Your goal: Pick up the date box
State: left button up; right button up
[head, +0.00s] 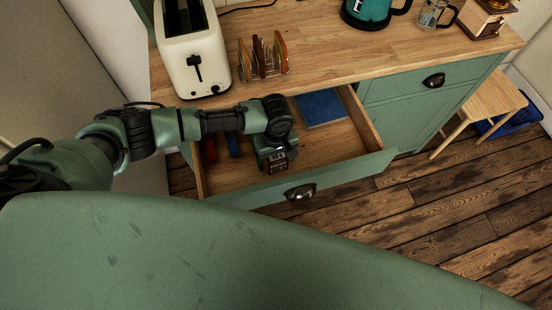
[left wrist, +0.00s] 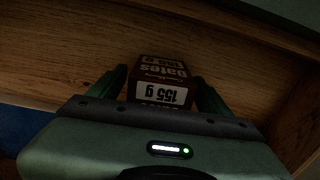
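The date box (head: 278,163), a small dark brown box with a white label, is in the open drawer (head: 232,184), near its front. In the left wrist view the box (left wrist: 161,70) shows "Dates" and "155 g" upside down. My left gripper (head: 274,153) reaches down into the drawer over the box. In the left wrist view the left gripper's fingers (left wrist: 161,88) stand on either side of the box, with narrow dark gaps between them and it. The box's lower part is hidden. My right gripper is not in view.
A blue flat item (head: 322,108) lies at the drawer's back right. Red (head: 210,150) and blue (head: 233,146) handled items lie at its left. The toaster (head: 192,50) and toast rack (head: 263,57) stand on the counter above. The drawer walls surround the gripper.

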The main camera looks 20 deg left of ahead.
pick_arm(q)
jog(key=c, duration=1.3)
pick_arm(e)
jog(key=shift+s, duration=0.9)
pick_arm(q)
jog(key=shift+r, duration=0.15)
